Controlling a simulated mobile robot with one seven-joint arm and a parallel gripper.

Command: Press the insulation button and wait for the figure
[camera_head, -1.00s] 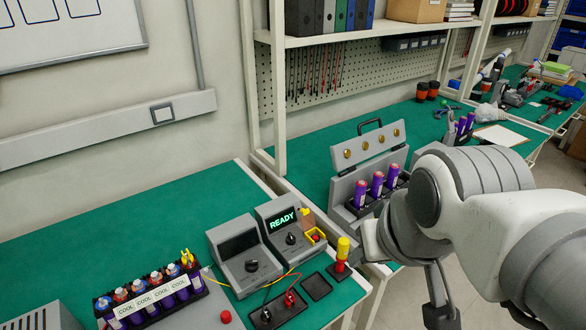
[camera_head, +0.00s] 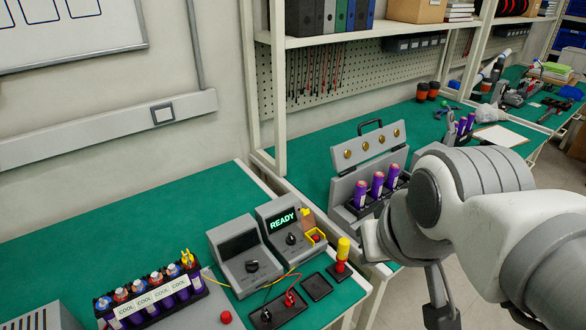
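Two grey instruments with dark knobs stand near the bench's front edge. The right-hand tester (camera_head: 284,228) shows "READY" in green; the left-hand one (camera_head: 242,257) has a dark screen. A red button in a yellow guard (camera_head: 316,236) is at the right tester's side. Another red button (camera_head: 226,317) sits on the bench at front. I cannot read which is the insulation button. My arm fills the right side, its near link ending beside the yellow-and-red probe (camera_head: 343,253), contact unclear. No gripper fingers can be made out.
A black rack (camera_head: 201,291) of purple cells labelled "COOL" stands at lower left. Red and yellow leads run to a black block (camera_head: 278,313). An open grey case (camera_head: 367,160) with purple cells stands behind the probe. The green bench (camera_head: 110,240) at left is largely clear.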

